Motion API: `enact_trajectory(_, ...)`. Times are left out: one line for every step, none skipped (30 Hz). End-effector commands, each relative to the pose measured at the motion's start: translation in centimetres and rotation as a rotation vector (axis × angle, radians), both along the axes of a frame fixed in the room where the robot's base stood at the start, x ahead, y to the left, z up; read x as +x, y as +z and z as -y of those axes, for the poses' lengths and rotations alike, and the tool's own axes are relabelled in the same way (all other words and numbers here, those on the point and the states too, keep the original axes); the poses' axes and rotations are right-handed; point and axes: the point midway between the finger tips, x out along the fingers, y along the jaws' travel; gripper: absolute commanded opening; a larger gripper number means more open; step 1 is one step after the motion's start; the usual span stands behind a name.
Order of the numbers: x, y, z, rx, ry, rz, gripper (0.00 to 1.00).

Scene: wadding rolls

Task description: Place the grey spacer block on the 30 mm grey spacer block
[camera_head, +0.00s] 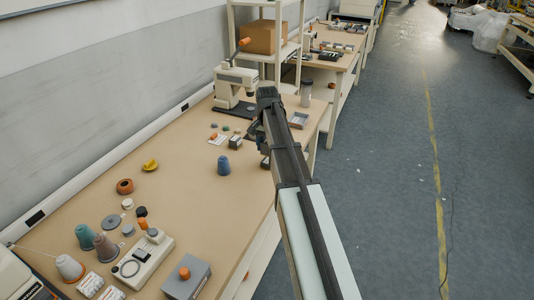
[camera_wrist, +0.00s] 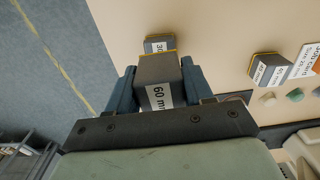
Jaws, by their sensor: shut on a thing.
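My gripper (camera_wrist: 160,88) is shut on a grey spacer block (camera_wrist: 158,72) whose white label reads 60 mm. One finger is on each side of the block. The 30 mm grey spacer block (camera_wrist: 160,43), with "30" showing on its label, stands just beyond the held block in the wrist view. The held block covers part of it, and I cannot tell whether the two touch. In the head view my gripper (camera_head: 264,152) is over the right edge area of the bench, and my arm hides most of the blocks there.
Another labelled grey block (camera_wrist: 268,70) stands beside a white card (camera_wrist: 305,60), with small coloured pieces near. The bench edge is close by.

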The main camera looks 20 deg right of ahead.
Motion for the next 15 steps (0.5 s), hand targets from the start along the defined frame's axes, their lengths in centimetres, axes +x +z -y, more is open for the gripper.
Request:
enact_trajectory(-0.1,-0.5,0.0,0.0,0.0,-0.001,0.17)
enact_trajectory(-0.1,-0.9,0.0,0.001,0.0,-0.002,0.17)
enact_trajectory(-0.1,-1.4,0.0,0.001,0.0,-0.002,0.17)
enact_trajectory(-0.1,-1.7,0.0,0.0,0.0,-0.001,0.17)
enact_trajectory(-0.1,-2.1,0.0,0.0,0.0,-0.001,0.17)
enact_trajectory(-0.1,-2.6,0.0,0.0,0.0,-0.001,0.17)
enact_trajectory(-0.1,-2.9,0.0,0.0,0.0,-0.001,0.17)
enact_trajectory(-0.1,-3.1,0.0,0.0,0.0,-0.001,0.17)
enact_trajectory(0.0,-3.2,0.0,0.001,0.0,-0.001,0.17)
enact_trajectory(0.0,-3.2,0.0,0.0,0.0,0.0,0.17)
enact_trajectory(0.0,-3.2,0.0,0.0,0.0,0.0,0.17)
enact_trajectory(0.0,-3.2,0.0,0.0,-0.001,0.0,0.17)
enact_trajectory(0.0,-3.2,0.0,0.0,-0.001,0.0,0.17)
enact_trajectory(0.0,-3.2,0.0,0.0,-0.001,0.0,0.17)
enact_trajectory(0.0,-3.2,0.0,0.0,-0.001,0.0,0.17)
